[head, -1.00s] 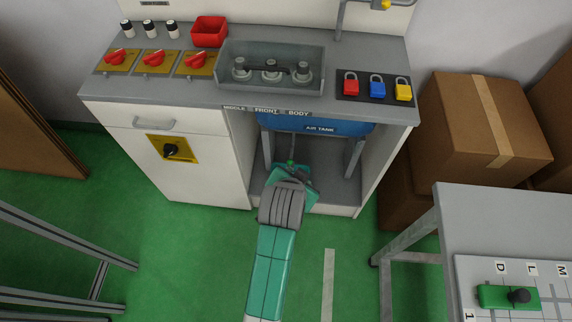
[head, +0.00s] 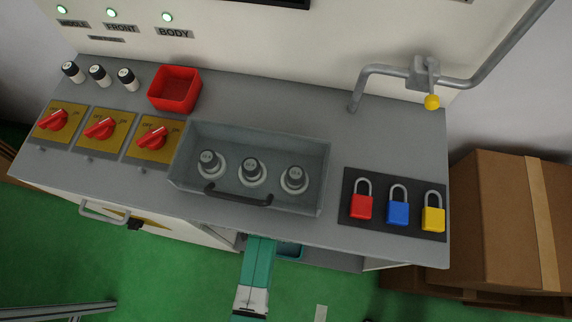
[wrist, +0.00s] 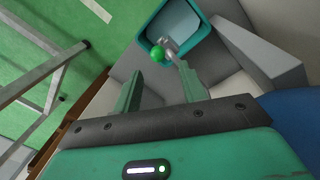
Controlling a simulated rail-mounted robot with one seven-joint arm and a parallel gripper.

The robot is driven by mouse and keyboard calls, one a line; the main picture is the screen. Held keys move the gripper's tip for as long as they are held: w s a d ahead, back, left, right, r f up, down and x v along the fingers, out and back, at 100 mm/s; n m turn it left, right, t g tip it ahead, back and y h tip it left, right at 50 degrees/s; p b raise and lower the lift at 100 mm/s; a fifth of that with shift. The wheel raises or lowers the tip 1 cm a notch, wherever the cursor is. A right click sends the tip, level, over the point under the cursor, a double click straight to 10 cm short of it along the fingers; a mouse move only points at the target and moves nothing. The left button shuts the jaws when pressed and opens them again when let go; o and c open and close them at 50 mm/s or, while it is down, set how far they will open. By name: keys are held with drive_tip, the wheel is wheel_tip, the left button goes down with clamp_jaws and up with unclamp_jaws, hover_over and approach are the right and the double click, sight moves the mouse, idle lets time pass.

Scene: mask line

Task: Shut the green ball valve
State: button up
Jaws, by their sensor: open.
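The green ball valve's round green knob (wrist: 157,53) shows in the wrist view, near a short grey stem (wrist: 168,43) and in front of a teal tray (wrist: 203,48). My gripper (wrist: 158,70) is open, its two fingers apart and pointing toward the knob. The knob appears just past the fingertips, between them and nearer the right finger. I cannot tell whether the right finger touches the stem. Nothing is seen held. In the head view the counter hides the valve and my gripper; a bit of the teal tray (head: 290,250) shows below its front edge.
The blue air tank (wrist: 295,115) is close at the gripper's right. A grey leg (wrist: 258,52) stands beside the tray. Above, the counter (head: 385,160) overhangs. Boxes (head: 500,215) stand at right.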

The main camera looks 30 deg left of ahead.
drive_tip(key=shift+s+f, duration=0.1)
drive_tip(key=shift+s+d+f+b, duration=0.1)
drive_tip(key=shift+f+b, duration=0.2)
drive_tip(key=shift+f, duration=0.05)
drive_tip(key=f+b, duration=0.1)
drive_tip(key=f, duration=0.1)
drive_tip(key=f+b, duration=0.1)
drive_tip(key=f, duration=0.1)
drive_tip(key=f+b, duration=0.2)
drive_tip(key=f, duration=0.1)
drive_tip(key=shift+s+d, duration=0.2)
drive_tip(key=shift+d, duration=0.2)
